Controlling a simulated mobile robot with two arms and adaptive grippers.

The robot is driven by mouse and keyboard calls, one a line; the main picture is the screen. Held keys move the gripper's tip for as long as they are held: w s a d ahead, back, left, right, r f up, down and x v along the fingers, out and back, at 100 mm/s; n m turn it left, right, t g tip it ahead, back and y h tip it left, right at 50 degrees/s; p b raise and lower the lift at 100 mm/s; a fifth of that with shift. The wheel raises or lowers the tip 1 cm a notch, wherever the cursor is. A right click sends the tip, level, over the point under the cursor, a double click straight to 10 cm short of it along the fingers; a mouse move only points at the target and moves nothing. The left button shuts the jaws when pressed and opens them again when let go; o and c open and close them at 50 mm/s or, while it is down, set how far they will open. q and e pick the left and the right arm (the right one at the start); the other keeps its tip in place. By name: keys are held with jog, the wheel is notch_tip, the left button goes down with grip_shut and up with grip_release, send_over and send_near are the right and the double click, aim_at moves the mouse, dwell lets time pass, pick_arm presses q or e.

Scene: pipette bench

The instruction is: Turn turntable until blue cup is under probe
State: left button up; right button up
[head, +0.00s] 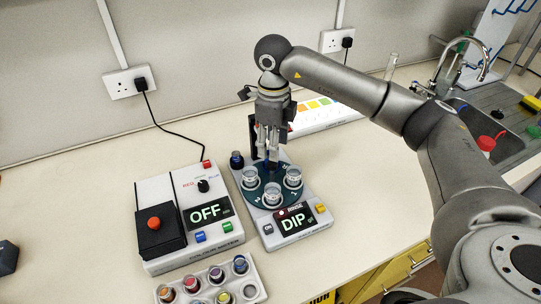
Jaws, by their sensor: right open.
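The turntable (262,186) is a dark teal disc on a white device. Clear cups stand on it: one at left (249,177), one at right (293,178) and one at front (272,198). Their contents are too small to tell, so I cannot pick out the blue cup. The device's display (294,222) reads "DIP" under a red-dotted "RINSE" line. My right gripper (268,156) points down over the back of the turntable, open, and hides that part. I cannot make out the probe clearly; a dark upright part shows behind the gripper. My left gripper is not in view.
Left of the turntable is a white box (166,192) with a red button and an "OFF" display (209,212). A white rack (194,293) of coloured vials is in front. A dark blue-capped item (237,160) stands beside the turntable. A sink (505,146) is at right.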

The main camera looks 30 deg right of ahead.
aim_at(272, 163)
notch_tip(272, 163, down, 6)
jog(key=shift+w+r+p, duration=0.15)
jog(key=shift+r+p, duration=0.05)
jog(key=shift+p, duration=0.5)
jog(key=shift+f, duration=0.4)
jog(key=c, duration=0.5)
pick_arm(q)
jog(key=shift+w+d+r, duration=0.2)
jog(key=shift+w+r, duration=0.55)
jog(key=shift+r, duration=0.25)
pick_arm(e)
grip_shut()
